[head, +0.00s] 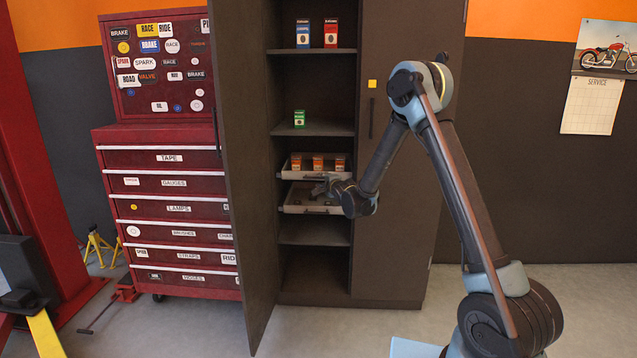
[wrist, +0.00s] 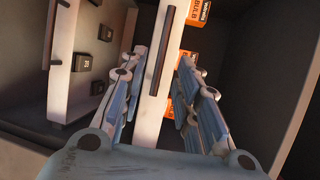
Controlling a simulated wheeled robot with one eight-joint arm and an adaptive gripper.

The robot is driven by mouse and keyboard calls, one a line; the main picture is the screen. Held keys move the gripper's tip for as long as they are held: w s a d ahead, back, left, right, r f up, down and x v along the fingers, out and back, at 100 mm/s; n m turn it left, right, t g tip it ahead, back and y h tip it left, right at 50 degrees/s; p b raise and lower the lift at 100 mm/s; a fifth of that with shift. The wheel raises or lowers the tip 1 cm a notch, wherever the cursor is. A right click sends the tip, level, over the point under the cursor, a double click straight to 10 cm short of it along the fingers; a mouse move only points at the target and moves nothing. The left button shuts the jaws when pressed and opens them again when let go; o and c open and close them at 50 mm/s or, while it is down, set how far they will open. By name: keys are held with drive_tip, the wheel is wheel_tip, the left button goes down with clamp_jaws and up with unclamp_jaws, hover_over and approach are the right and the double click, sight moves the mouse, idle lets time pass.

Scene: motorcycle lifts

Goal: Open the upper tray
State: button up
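The upper tray (head: 298,175) is a pale drawer inside the tall dark cabinet, with small orange boxes (head: 318,162) standing in it. In the wrist view its white front (wrist: 150,112) runs up the middle, with a dark bar handle (wrist: 160,48) on it. My gripper (wrist: 163,60) is open, with one finger on each side of this front and handle. It looks apart from the handle, but contact is hard to tell. In the head view my gripper (head: 326,187) is in front of the two trays and partly covers them.
The lower tray (head: 300,209) sits just below, holding small dark items. The cabinet's left door (head: 245,180) stands open beside the trays; the right door (head: 400,190) is shut. Shelves above hold small boxes. A red tool chest (head: 165,205) stands left. The floor in front is clear.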

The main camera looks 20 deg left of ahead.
drive_tip(key=x, duration=0.5)
drive_tip(key=shift+w+a+f, duration=0.1)
drive_tip(key=shift+w+a, duration=0.1)
drive_tip(key=shift+w, duration=0.15)
